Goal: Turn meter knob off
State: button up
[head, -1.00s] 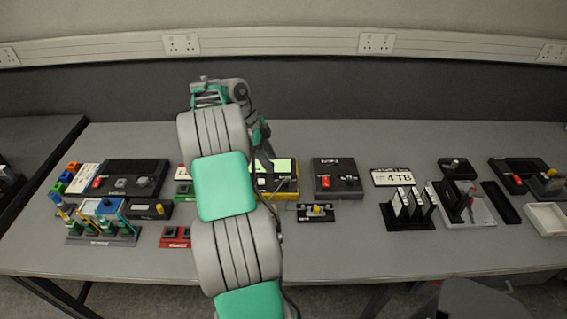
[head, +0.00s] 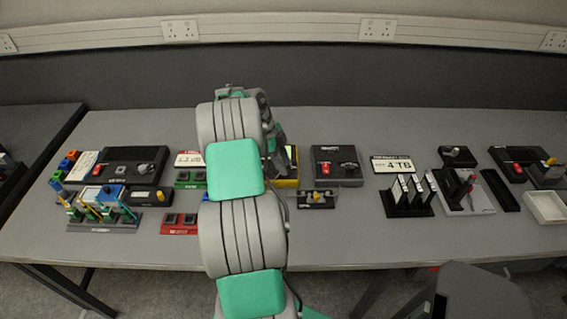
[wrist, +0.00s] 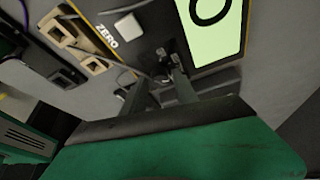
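The meter (head: 291,181) is a box with a yellow edge and a pale green screen. In the head view my arm covers most of it. In the wrist view its dark face (wrist: 141,39) shows a white button, the word ZERO and the green screen (wrist: 222,30) with a black ring on it. My gripper (wrist: 168,72) is over the meter's face, beside the screen, its fingers pointing at the face. Small dark parts show at the fingertips; I cannot tell whether they are the knob. The grip itself is unclear.
A black box (head: 336,165) with a red switch stands right of the meter, and a small black block (head: 317,199) with a yellow part lies in front of it. Red and green blocks lie to the left. A rack (head: 410,210) stands further right. The table's front strip is clear.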

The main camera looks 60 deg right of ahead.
grip_shut()
jog(key=shift+n+b, duration=0.3)
jog(key=n+h+b, duration=0.1)
jog(key=n+b, duration=0.1)
jog(key=shift+a+f+b, duration=0.1)
jog(key=shift+f+b, duration=0.1)
jog(key=shift+b, duration=0.1)
jog(key=n+b, duration=0.1)
jog(key=n, duration=0.1)
jog(key=n+t+h+b, duration=0.1)
jog(key=n+b, duration=0.1)
jog(key=shift+s+a+n+t, duration=0.15)
jog(key=shift+n+t, duration=0.15)
jog(key=shift+n, duration=0.1)
jog(key=n+b, duration=0.1)
jog(key=n, duration=0.1)
jog(key=n+t+h+b, duration=0.1)
jog(key=n, duration=0.1)
jog(key=shift+s+r+n+t+b, duration=0.1)
jog(key=shift+s+n+t+b, duration=0.05)
jog(key=shift+n+t+b, duration=0.2)
jog(key=shift+s+n+t+b, duration=0.1)
jog(key=shift+n+t+b, duration=0.65)
jog(key=shift+n, duration=1.2)
jog(key=shift+r, duration=0.1)
